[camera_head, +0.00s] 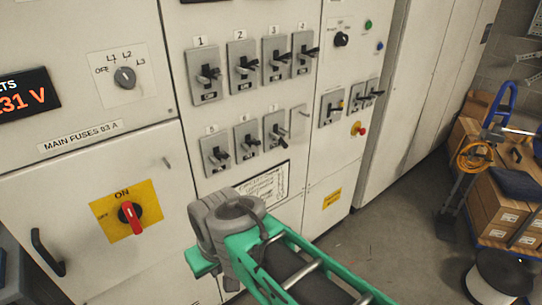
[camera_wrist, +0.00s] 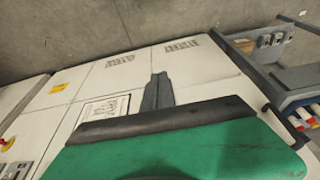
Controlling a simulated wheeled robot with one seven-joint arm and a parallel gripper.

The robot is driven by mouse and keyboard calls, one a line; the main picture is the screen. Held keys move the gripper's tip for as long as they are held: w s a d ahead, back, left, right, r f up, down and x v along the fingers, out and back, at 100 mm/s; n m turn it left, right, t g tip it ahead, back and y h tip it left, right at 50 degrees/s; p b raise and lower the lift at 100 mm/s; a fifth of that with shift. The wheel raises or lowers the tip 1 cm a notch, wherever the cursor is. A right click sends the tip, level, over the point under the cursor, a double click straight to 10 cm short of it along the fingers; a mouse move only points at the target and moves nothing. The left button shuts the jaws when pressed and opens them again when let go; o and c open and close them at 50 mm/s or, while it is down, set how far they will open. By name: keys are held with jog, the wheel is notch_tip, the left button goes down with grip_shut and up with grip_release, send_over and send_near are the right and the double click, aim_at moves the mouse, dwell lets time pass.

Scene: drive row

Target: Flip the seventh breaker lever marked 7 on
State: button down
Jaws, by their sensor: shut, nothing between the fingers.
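The breaker marked 7 (camera_head: 275,131) is in the lower row of the white cabinet in the head view, third from the left. It has a grey plate and a dark lever; I cannot tell for sure whether the lever is up or down. My gripper is below and in front of the lower row, apart from breaker 7; its fingertips cannot be made out in the head view. In the wrist view its dark fingers (camera_wrist: 157,92) are together and empty, against the white cabinet front. Breaker 7 cannot be identified in the wrist view.
Breakers 5 (camera_head: 215,155) and 6 (camera_head: 247,137) are left of 7, and a blank plate (camera_head: 299,121) is on its right. Breakers 1 to 4 sit above. A framed chart (camera_head: 264,186) is below. Loaded carts (camera_head: 495,180) stand at the right.

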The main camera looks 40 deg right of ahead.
jog(key=shift+d, duration=0.1)
jog(key=w+d+f+m+t+y+b, duration=0.1)
jog(key=w+d+f+m+t+b, duration=0.1)
jog(key=w+d+m, duration=0.4)
jog(key=w+d+f+m+t+y+b, duration=0.1)
jog(key=w+d+m+b, duration=0.15)
jog(key=w, duration=0.65)
jog(key=w+d+f+m+t+y+b, duration=0.1)
jog(key=w+d+f+m+t+b, duration=0.15)
jog(key=w+m, duration=0.4)
jog(key=w+d+m+t+b, duration=0.15)
jog(key=w+d+m, duration=0.25)
jog(key=d, duration=0.4)
jog(key=s+d+m+t+h+b, duration=0.1)
jog(key=s+d+m+t, duration=0.3)
jog(key=d+m, duration=0.4)
jog(key=s+d+m+t+h+b, duration=0.1)
jog(key=s+d+m+t, duration=0.3)
jog(key=d+m, duration=0.5)
jog(key=d, duration=0.6)
jog(key=shift+s+d+f+t+h+b, duration=0.15)
jog(key=shift+d+f+t+h+b, duration=0.15)
jog(key=shift+t+b, duration=0.1)
